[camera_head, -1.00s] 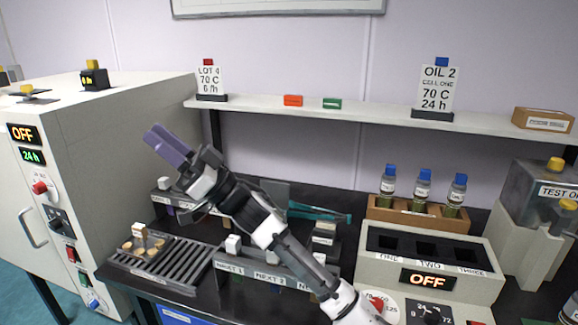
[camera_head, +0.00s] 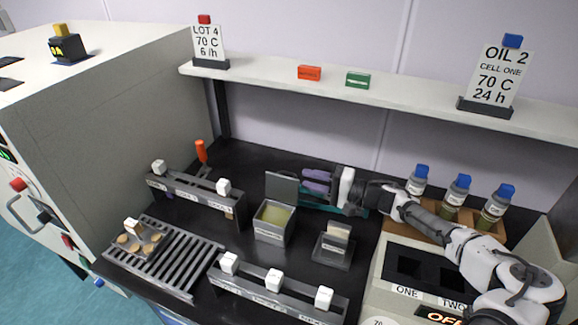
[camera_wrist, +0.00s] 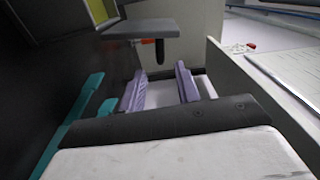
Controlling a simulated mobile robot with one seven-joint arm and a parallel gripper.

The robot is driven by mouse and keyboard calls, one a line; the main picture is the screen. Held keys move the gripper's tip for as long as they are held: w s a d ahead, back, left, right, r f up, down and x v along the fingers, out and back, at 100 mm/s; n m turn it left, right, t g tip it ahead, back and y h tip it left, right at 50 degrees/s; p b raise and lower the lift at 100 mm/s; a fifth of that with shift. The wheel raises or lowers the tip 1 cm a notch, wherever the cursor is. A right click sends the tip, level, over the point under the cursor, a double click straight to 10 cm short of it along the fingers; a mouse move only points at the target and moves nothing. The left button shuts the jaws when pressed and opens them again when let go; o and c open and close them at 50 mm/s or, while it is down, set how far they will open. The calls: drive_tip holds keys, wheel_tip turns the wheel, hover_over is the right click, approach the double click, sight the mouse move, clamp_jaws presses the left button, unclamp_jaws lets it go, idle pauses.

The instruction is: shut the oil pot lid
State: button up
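The oil pot (camera_head: 268,234) is a small grey box with yellowish oil in it, standing in the middle of the black bench. Its grey lid (camera_head: 282,188) stands open, upright at the pot's back edge. In the wrist view the lid (camera_wrist: 142,29) shows nearly edge-on ahead of the fingers, with part of the pot (camera_wrist: 58,18) at top left. My gripper (camera_head: 306,182) has purple fingers, points left, and is just right of the lid, apparently a little behind it. In the wrist view my gripper (camera_wrist: 158,78) is open with nothing between its fingers. I cannot tell whether it touches the lid.
A small grey stand (camera_head: 333,250) is right of the pot. Slotted racks with white-topped pieces stand behind-left (camera_head: 195,195) and in front (camera_head: 272,295). Blue-capped bottles (camera_head: 458,190) are close to my arm. A teal tool (camera_wrist: 75,130) lies below the gripper. The shelf (camera_head: 380,100) runs overhead.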

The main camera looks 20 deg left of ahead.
sight(289, 175)
drive_tip(key=a+p, duration=0.2)
drive_tip(key=a, duration=0.3)
drive_tip(key=shift+a+r, duration=0.15)
drive_tip(key=shift+a, duration=0.05)
drive_tip(key=shift+w+a, duration=0.1)
drive_tip(key=shift+a, duration=0.6)
drive_tip(key=shift+f, duration=0.2)
clamp_jaws()
